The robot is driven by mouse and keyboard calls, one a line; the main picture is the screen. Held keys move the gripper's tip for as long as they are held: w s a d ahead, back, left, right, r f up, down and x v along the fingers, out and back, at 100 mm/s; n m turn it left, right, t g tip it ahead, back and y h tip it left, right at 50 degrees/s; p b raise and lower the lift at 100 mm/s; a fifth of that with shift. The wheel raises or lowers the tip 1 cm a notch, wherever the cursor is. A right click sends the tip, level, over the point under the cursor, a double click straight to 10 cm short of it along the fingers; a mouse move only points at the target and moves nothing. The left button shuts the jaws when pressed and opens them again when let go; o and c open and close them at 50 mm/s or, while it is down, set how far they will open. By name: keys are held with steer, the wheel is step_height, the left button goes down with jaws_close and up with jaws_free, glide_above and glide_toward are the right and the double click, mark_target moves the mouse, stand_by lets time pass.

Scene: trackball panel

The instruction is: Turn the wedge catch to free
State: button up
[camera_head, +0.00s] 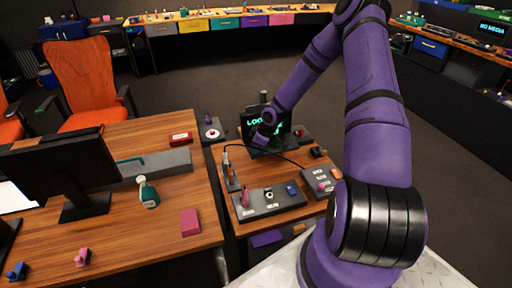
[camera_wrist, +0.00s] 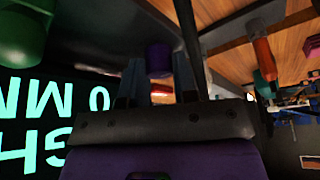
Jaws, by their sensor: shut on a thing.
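My gripper (camera_wrist: 158,82) shows in the wrist view with its two dark fingers shut on a purple, rounded piece (camera_wrist: 158,58). I cannot tell from its shape whether this piece is the wedge catch, nor how far it is turned. In the head view my gripper (camera_head: 261,137) is in front of the dark screen (camera_head: 282,131) at the back of the small wooden table; its fingertips are too small to make out. The screen has green lettering, partly covered by my arm. Green letters also show upside down in the wrist view.
A grey panel (camera_head: 282,206) with small coloured parts lies in front of the screen, with another panel (camera_head: 317,184) to its right. A black cable crosses the tabletop. A desk with a monitor (camera_head: 62,171), a green bottle (camera_head: 148,193) and a pink block (camera_head: 190,222) stands at left.

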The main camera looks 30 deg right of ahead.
steer(key=o, duration=0.9)
steer(key=shift+o, duration=0.2)
steer(key=v, duration=1)
steer(key=shift+r, duration=0.4)
steer(key=shift+s+d, duration=0.1)
steer(key=shift+s, duration=0.05)
